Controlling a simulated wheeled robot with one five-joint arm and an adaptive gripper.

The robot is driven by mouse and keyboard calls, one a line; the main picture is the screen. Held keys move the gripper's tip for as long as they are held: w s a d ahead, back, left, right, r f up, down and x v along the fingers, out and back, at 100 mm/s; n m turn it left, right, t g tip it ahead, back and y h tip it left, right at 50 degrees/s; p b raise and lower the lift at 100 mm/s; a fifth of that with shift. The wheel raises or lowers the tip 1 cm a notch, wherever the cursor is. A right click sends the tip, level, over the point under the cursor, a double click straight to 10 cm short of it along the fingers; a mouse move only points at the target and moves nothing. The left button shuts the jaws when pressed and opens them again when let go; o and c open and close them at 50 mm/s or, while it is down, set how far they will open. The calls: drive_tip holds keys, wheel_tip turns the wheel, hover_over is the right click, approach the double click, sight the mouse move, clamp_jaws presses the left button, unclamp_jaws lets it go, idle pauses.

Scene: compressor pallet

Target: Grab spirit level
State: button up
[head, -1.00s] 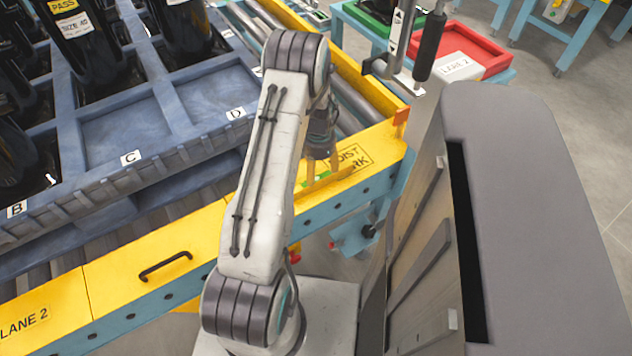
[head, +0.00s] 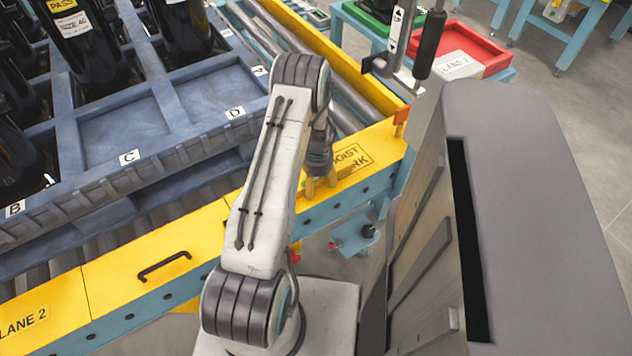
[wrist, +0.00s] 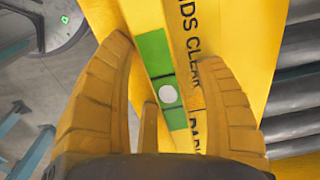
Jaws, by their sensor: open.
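The spirit level is a yellow bar with a green face and a round white spot. It shows in the wrist view (wrist: 152,54) between the two fingers of my gripper (wrist: 168,100). The fingers are open, one on each side of it, and I cannot tell whether either touches it. In the head view my gripper (head: 321,184) is low over the yellow rail beside the "HOIST" marking. The level is mostly hidden there by my gripper and arm.
The yellow conveyor rail (head: 125,252) carries a black handle (head: 165,265). A blue pallet (head: 185,152) with black compressors stands behind it, on the left. A red tray (head: 468,50) is at the back right. Grey rollers (wrist: 296,90) lie right of the rail in the wrist view.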

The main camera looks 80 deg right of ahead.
clamp_jaws()
idle(0.7)
